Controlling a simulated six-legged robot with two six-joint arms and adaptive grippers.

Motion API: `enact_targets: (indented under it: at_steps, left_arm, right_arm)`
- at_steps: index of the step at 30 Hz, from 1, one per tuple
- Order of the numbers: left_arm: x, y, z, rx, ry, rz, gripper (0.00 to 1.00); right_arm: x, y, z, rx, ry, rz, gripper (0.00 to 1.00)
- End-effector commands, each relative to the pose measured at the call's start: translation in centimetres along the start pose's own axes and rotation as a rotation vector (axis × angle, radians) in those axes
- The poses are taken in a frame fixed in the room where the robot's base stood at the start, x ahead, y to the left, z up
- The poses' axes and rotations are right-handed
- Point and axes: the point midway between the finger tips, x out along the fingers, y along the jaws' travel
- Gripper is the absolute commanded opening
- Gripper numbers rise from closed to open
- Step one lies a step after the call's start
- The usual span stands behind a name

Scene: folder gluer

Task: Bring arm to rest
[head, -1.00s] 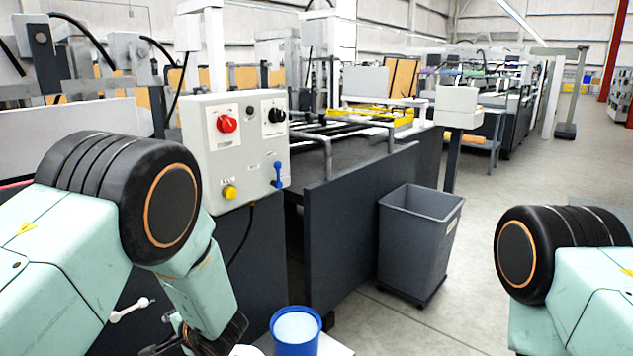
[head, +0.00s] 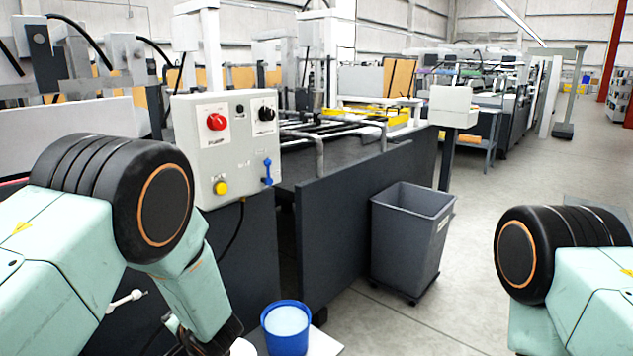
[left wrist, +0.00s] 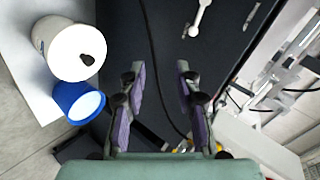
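My left arm comes in from the left in the head view, bent downward, and its gripper is mostly cut off by the bottom edge. In the left wrist view my left gripper (left wrist: 160,70) has its two fingers apart with nothing between them. It is in front of the dark machine side, where a black cable hangs. My right arm (head: 570,270) shows at the right edge of the head view, but its gripper is out of view.
A control box (head: 226,145) with red, black and yellow controls and a blue lever stands near my left arm. A blue cup (head: 287,342) and a white round container (left wrist: 75,52) are low down. A grey bin (head: 410,240) stands beside open floor.

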Motion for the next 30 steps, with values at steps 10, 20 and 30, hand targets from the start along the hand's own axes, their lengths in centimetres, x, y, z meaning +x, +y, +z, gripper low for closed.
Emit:
enact_targets:
  at_steps: [10,20,30]
  left_arm:
    - [-1.1,4.8,4.9,-0.263,0.053,0.153,0.32]
    - [-6.8,14.4,17.8,-0.479,-0.132,0.511,0.32]
    - [-18.1,20.4,30.9,-0.462,-0.444,0.838,0.32]
  right_arm:
    - [0.0,0.0,0.0,0.000,0.000,0.000,0.40]
    - [0.0,0.0,0.0,0.000,0.000,0.000,0.40]
    - [0.0,0.0,0.0,0.000,0.000,0.000,0.40]
